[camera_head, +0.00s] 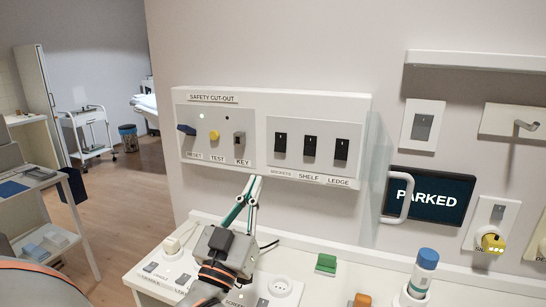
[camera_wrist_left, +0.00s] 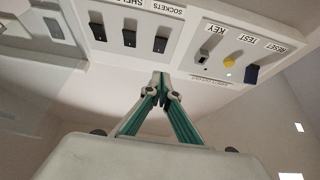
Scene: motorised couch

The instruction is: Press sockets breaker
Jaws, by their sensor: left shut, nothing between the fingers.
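The sockets breaker (camera_head: 281,143) is the leftmost of three black switches on the white wall panel, above the label SOCKETS. It also shows in the left wrist view (camera_wrist_left: 161,44), where the panel appears upside down. My left gripper (camera_head: 254,180) is shut and empty, its fingers pointing up at the panel's lower edge. Its tips are below and a little left of the sockets breaker, apart from it. In the left wrist view the closed fingertips (camera_wrist_left: 160,76) are below the panel. My right gripper is not in view.
The shelf (camera_head: 310,143) and ledge (camera_head: 341,149) breakers are to the right. The safety cut-out plate (camera_head: 207,112) is on the left. A clear panel (camera_head: 373,150) stands at the right edge. A counter below holds a green block (camera_head: 326,264) and a blue-capped bottle (camera_head: 423,272).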

